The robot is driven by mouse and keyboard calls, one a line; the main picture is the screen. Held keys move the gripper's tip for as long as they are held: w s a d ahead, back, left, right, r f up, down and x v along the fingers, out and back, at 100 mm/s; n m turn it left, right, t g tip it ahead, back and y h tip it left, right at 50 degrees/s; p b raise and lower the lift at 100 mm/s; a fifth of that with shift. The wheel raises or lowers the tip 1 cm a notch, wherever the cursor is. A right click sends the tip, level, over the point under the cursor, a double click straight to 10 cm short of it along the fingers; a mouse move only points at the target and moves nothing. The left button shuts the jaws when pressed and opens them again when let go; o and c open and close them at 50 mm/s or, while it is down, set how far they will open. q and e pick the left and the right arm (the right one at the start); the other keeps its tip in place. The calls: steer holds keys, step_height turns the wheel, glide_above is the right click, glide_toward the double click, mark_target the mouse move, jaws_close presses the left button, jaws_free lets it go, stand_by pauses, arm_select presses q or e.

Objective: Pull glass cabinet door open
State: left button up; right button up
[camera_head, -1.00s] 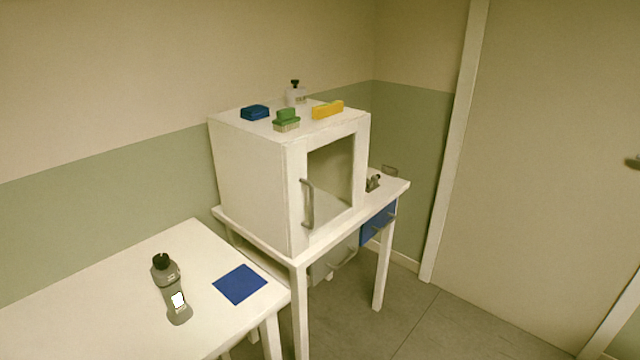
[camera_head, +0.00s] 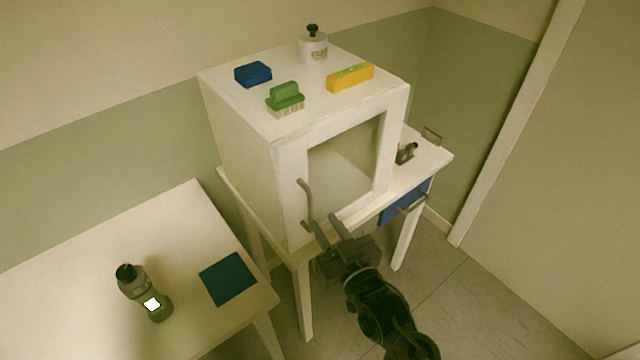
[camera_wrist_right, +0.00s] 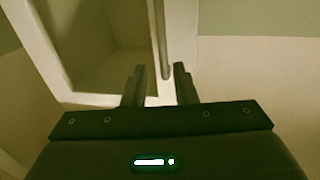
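The white cabinet (camera_head: 239,142) stands on a white table. Its glass door (camera_head: 345,165) in a white frame looks shut. A grey upright bar handle (camera_head: 303,195) is on the left side of the door; its lower part is near my fingers. My right gripper (camera_head: 327,229) is open in front of the handle's lower end. In the right wrist view, the handle (camera_wrist_right: 161,38) runs down into the gap between the two spread fingers (camera_wrist_right: 160,76), with space visible on both sides. Contact cannot be seen. My left gripper is out of view.
On the cabinet top are a blue box (camera_head: 253,74), a green brush (camera_head: 286,98), a yellow block (camera_head: 350,77) and a white bottle (camera_head: 313,46). A side table (camera_head: 75,260) at left holds a grey bottle (camera_head: 145,293) and a blue mat (camera_head: 227,278).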

mark_target(312, 206)
steer(key=x, duration=0.2)
steer(key=p+x, duration=0.1)
steer(key=shift+w+a+r, duration=0.25)
steer(key=shift+a+r, duration=0.05)
steer(key=shift+a, duration=0.15)
steer(key=shift+f+p+x, duration=0.2)
steer(key=shift+p+x, duration=0.15)
steer(key=shift+x, duration=0.8)
steer(key=shift+w, duration=0.4)
steer(key=shift+a, duration=0.1)
steer(key=shift+f, duration=0.1)
steer(key=c, duration=0.5)
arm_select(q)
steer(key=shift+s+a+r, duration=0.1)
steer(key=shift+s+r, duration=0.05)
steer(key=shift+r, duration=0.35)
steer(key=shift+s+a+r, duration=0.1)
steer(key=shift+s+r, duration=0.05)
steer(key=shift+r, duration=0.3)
arm_select(e)
jaws_close()
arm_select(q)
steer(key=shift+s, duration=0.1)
